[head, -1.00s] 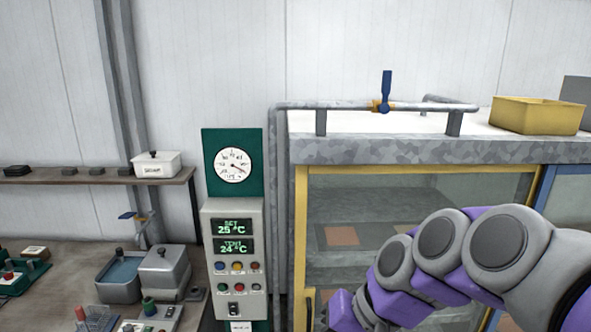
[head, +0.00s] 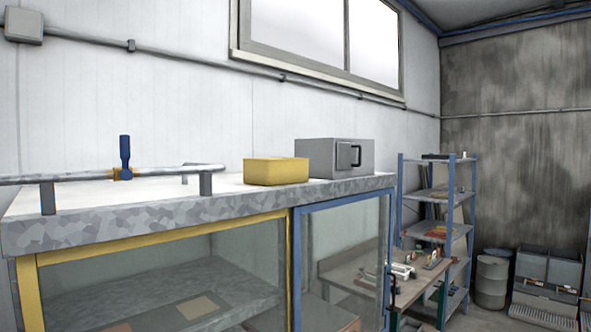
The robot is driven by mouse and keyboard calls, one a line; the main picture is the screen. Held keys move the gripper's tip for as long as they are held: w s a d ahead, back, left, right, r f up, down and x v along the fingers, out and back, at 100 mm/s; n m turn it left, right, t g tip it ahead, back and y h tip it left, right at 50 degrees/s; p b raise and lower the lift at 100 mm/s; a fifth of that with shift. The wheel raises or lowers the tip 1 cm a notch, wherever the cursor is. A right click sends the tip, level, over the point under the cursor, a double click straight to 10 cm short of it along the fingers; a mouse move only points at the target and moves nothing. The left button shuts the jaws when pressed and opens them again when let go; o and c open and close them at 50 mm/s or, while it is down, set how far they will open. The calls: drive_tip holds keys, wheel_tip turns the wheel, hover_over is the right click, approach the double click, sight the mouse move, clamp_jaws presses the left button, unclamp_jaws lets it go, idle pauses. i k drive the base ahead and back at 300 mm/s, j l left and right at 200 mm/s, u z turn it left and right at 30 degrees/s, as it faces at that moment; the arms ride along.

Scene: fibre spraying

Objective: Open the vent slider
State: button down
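I cannot pick out a vent slider with certainty. A grey box (head: 322,158) with a small dark handle (head: 355,156) on its right part stands on top of the glazed cabinet (head: 110,222); I cannot tell whether this is the vent. The cabinet has a yellow-framed glass front (head: 160,238) and a blue-framed glass door (head: 297,270) to its right, which looks shut. My gripper and arm are not in view.
A yellow bin (head: 275,172) stands left of the grey box. A pipe (head: 80,177) with a blue-lever valve (head: 125,158) runs along the cabinet top. Blue shelves (head: 470,215), a drum (head: 491,280) and grey bins (head: 548,270) stand at the right. A window (head: 345,40) is above.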

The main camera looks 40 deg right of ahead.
sight(345, 153)
drive_tip(key=z, duration=1.4)
